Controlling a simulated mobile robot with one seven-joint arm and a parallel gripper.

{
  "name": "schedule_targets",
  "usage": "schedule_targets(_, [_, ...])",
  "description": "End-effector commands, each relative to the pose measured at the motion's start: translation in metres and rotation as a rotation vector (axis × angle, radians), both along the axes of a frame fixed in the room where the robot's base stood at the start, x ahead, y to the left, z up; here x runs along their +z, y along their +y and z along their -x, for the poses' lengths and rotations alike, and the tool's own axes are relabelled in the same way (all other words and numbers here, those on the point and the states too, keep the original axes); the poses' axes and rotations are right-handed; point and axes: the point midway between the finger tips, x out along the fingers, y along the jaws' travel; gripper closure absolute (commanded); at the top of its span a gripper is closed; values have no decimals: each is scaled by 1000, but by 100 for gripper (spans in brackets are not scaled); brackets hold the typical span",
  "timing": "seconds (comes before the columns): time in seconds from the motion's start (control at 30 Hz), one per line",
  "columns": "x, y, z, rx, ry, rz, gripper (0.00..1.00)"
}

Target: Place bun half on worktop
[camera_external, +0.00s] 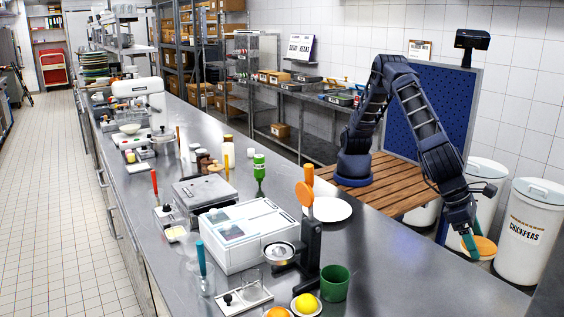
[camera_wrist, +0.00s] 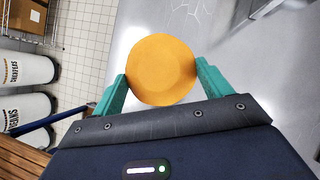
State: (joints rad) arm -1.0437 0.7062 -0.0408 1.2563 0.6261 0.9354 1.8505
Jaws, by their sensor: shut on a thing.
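The bun half (camera_external: 481,246) is a round orange-tan disc. My gripper (camera_wrist: 162,72) is shut on it, with one teal finger on each side. In the wrist view the bun half (camera_wrist: 160,60) shows its flat round face, held in the air. The worktop (camera_external: 400,265) is a long grey steel surface. It also shows in the wrist view (camera_wrist: 250,70), below and to the right of the bun half. In that view the bun half overlaps the worktop's edge, with tiled floor on the left. The height of the bun half above the worktop cannot be told.
A green cup (camera_external: 334,284), a lemon (camera_external: 306,303), a black press stand (camera_external: 311,235), a white plate (camera_external: 328,209) and a white box (camera_external: 248,235) stand on the worktop. Its right front part is bare. White chickpea bins (camera_external: 532,238) stand beyond its edge.

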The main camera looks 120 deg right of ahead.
Motion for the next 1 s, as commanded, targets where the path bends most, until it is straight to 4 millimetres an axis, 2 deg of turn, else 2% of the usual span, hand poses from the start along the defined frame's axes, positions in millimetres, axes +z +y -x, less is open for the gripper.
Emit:
schedule_targets(0.1, [-28,0,0,-1,3,4,44])
schedule_targets(0.5, [-112,0,0,-1,3,2,44])
schedule_targets(0.63, [-127,0,0,0,1,1,44])
schedule_targets(0.87, [-139,0,0,0,1,1,44])
schedule_targets(1.0, [-156,0,0,-1,3,1,44])
